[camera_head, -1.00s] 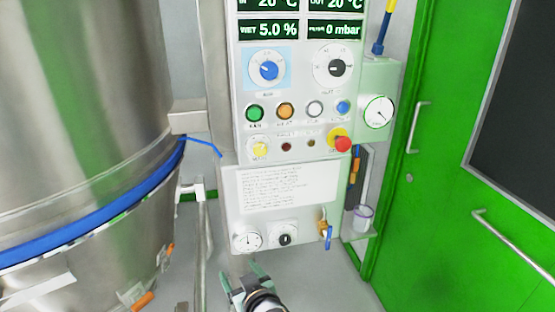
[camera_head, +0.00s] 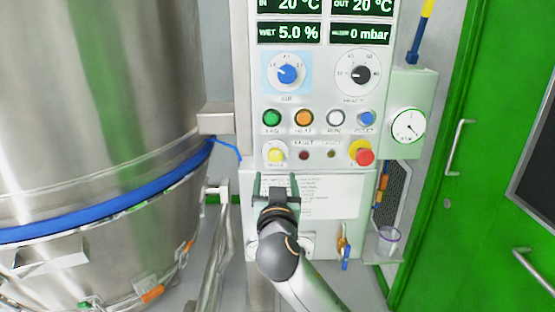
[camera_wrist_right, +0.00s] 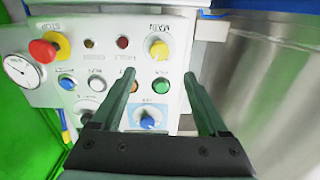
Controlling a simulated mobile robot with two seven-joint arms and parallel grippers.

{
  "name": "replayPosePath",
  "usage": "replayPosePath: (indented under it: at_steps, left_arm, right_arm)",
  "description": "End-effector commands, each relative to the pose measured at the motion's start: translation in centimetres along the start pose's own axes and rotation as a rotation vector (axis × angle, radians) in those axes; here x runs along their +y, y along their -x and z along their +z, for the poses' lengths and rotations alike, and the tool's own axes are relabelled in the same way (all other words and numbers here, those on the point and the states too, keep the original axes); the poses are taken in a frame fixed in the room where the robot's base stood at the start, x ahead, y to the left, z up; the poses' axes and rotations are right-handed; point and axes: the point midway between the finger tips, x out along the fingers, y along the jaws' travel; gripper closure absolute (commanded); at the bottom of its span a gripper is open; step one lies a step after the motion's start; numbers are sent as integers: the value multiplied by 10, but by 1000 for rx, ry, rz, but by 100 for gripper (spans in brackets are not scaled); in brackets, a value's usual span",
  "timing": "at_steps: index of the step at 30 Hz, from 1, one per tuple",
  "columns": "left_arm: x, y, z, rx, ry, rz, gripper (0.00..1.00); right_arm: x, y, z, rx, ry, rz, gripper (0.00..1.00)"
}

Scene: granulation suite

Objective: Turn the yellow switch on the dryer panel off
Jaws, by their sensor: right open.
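The dryer panel (camera_head: 310,88) is a pale upright box with displays, dials, buttons and lamps. Its yellow switch (camera_head: 276,155) is at the lower left of the controls, above my right gripper. It also shows in the right wrist view (camera_wrist_right: 158,48), upper right of centre, ahead of and between the finger directions. My right gripper (camera_head: 274,180) is open and empty, just below the switch in the head view, with its fingers pointing to the panel. The wrist view shows both fingers (camera_wrist_right: 160,76) apart, with nothing between them. My left gripper is not in view.
A red emergency stop (camera_head: 365,156) on a yellow base sits right of the switch. A green button (camera_head: 271,118) and blue knob (camera_head: 287,74) are above it. A large steel vessel (camera_head: 100,120) stands close on the left. A green door (camera_head: 490,150) is at right.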

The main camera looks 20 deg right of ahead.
Motion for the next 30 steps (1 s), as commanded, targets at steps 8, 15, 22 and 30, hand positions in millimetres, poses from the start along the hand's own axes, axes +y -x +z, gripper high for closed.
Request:
replayPosePath:
  at_steps: [8, 15, 22, 30]
  left_arm:
    - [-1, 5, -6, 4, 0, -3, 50]
    - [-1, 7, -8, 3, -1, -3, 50]
    - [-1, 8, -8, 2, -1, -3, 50]
    - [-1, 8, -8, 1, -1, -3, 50]
  right_arm:
    - [1, -51, -2, 0, 4, 3, 23]
    - [1, -86, -1, -1, 1, 2, 23]
    - [0, -102, 0, -1, 1, 0, 23]
    - [1, -106, 1, -2, 0, 0, 23]
